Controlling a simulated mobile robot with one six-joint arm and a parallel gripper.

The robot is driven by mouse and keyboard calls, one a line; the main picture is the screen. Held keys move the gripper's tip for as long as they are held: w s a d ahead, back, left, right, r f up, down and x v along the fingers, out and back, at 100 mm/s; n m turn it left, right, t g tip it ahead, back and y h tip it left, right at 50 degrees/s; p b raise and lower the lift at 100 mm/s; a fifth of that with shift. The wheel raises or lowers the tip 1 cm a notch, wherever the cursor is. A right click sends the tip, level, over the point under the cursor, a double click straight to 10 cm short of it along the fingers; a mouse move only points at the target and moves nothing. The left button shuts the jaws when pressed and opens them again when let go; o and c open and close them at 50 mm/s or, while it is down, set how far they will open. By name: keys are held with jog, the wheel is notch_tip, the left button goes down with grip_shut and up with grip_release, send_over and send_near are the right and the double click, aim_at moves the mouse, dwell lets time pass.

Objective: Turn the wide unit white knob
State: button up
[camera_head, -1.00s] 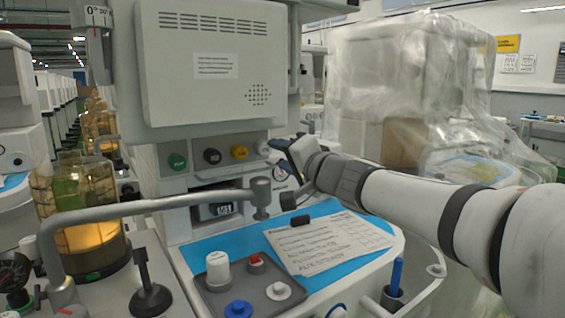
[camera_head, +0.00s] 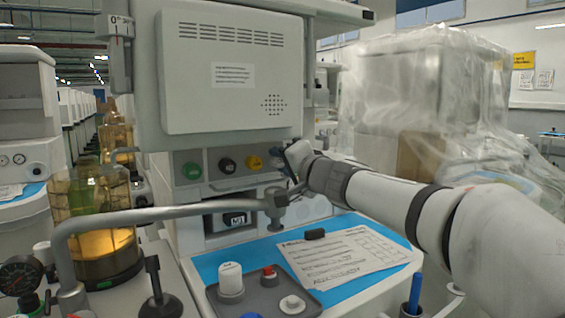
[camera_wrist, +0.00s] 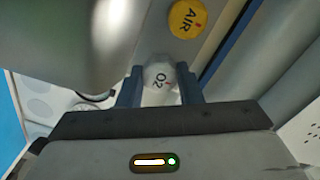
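The white knob marked O2 (camera_wrist: 160,77) shows in the wrist view, between the two fingers of my gripper (camera_wrist: 160,90). The fingers flank it closely on the left and right. I cannot tell whether they press on it. In the head view my gripper (camera_head: 294,156) is at the right end of a row of knobs on the front of the wide unit and hides most of the white knob. The yellow AIR knob (camera_wrist: 187,18) is beside the white one; it also shows in the head view (camera_head: 254,162).
A black knob (camera_head: 227,165) and a green knob (camera_head: 191,170) are further left in the row. A curved grey bar (camera_head: 165,213) crosses in front. Below, a grey tray (camera_head: 262,300) holds small knobs, beside a written sheet (camera_head: 345,257).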

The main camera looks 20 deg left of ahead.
jog(key=shift+c, duration=1.2)
jog(key=shift+n+p, duration=0.4)
jog(key=n+p, duration=0.5)
jog(key=n, duration=0.3)
jog(key=shift+f+n, duration=0.1)
jog(key=shift+n, duration=1.8)
jog(key=shift+p, duration=0.3)
